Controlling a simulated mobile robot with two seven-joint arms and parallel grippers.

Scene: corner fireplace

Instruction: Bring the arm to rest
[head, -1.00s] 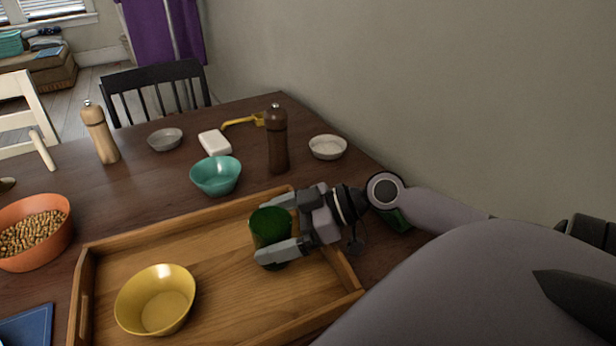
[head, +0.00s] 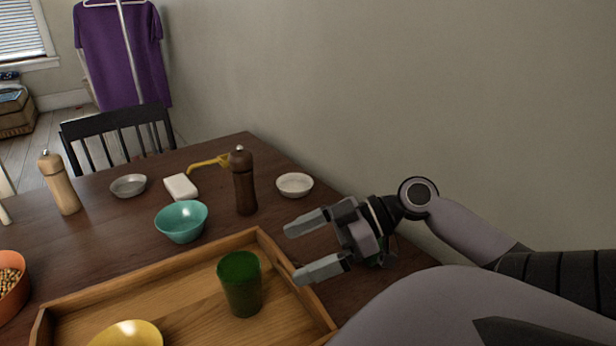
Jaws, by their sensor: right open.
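My right gripper (head: 307,249) is open and empty. Its fingers point left, above the right edge of the wooden tray (head: 180,265). A green cup (head: 240,284) stands upright in the tray, to the left of the fingers and apart from them. My right arm (head: 465,230) reaches in from the right, beside the wall. My left gripper is not in view.
A yellow bowl (head: 128,335) sits in the tray. Behind are a teal bowl (head: 181,222), a dark pepper mill (head: 243,182), a white bowl (head: 294,185), a white block (head: 180,187) and a light wooden mill (head: 59,184). The wall (head: 400,90) bounds the right side.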

